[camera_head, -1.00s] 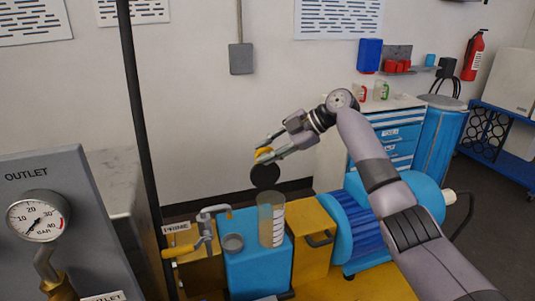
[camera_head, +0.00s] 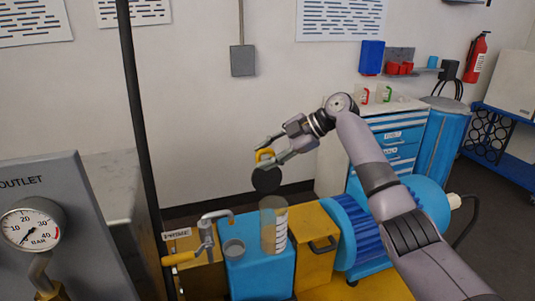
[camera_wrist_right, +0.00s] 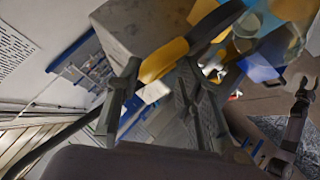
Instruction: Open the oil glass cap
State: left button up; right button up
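The oil glass (camera_head: 274,226), a clear cylinder with white marks, stands uncovered on a blue block in the head view. Its cap is a black disc (camera_head: 266,179) with a yellow handle (camera_head: 265,154). The cap is tilted and in the air, above and slightly behind the glass, apart from it. My right gripper (camera_head: 268,149) is shut on the yellow handle. In the wrist view the handle (camera_wrist_right: 163,61) lies between the right fingers. My left gripper is not in the head view; a grey jointed shape at the wrist view's right edge may be my left arm.
A yellow block (camera_head: 314,262) and a blue ribbed motor (camera_head: 360,232) are at right. A dark upright pole (camera_head: 141,120) and a gauge panel (camera_head: 75,175) are at left.

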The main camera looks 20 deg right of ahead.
jog(key=shift+s+d+r, duration=0.1)
jog(key=shift+s, duration=0.15)
jog(key=v, duration=1.2)
dwell(0.3)
